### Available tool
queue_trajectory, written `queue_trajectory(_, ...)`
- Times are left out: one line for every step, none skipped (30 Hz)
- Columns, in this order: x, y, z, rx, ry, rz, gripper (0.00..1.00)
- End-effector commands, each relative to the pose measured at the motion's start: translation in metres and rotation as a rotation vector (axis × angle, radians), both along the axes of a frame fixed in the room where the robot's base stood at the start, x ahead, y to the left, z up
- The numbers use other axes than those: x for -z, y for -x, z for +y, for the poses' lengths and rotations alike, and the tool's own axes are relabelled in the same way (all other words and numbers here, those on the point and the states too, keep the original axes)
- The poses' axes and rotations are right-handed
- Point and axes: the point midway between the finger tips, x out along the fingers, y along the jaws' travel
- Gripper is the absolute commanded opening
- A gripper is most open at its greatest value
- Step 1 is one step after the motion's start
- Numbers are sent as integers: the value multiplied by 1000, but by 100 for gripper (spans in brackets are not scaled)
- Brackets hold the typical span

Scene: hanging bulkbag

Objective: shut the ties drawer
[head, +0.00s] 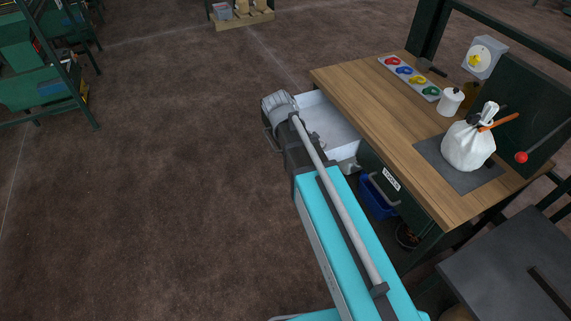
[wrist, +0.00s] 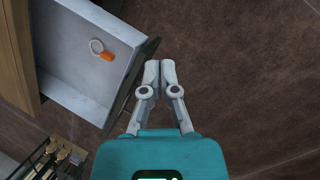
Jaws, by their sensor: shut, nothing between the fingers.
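An open drawer (head: 325,125) with a white inside stands pulled out from the left part of the wooden bench in the head view. It also shows in the wrist view (wrist: 80,60), with an orange tag on a pale ring (wrist: 104,54) inside. Its dark front (wrist: 133,80) faces my gripper; I see no label on it. My gripper (wrist: 160,64) is shut and empty, with its fingertips just outside the drawer front. I cannot tell whether they touch it.
A second, closed drawer (head: 385,192) with a white label and handle sits to the right, above a blue bin (head: 374,202). On the bench (head: 380,110) stand a tray of coloured items (head: 408,78) and a tied white bag (head: 467,147).

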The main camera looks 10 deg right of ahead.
Motion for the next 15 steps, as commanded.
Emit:
queue_trajectory(20,-12,8,-57,25,13,0)
queue_trajectory(24,-16,11,-90,42,21,0)
queue_trajectory(31,-22,16,-135,62,33,0)
queue_trajectory(35,-26,20,-169,79,42,0)
queue_trajectory(40,-30,23,-201,94,51,0)
queue_trajectory(46,-36,28,-246,116,65,0)
queue_trajectory(51,-40,32,-278,132,75,0)
queue_trajectory(55,-44,36,-310,149,85,0)
queue_trajectory(61,-50,41,-353,170,99,0)
queue_trajectory(66,-54,46,-384,187,110,0)
queue_trajectory(70,-58,50,-416,203,122,0)
queue_trajectory(76,-63,56,-458,226,136,0)
queue_trajectory(81,-67,60,-489,243,148,0)
queue_trajectory(85,-71,65,-520,260,161,0)
queue_trajectory(91,-76,71,-561,282,177,0)
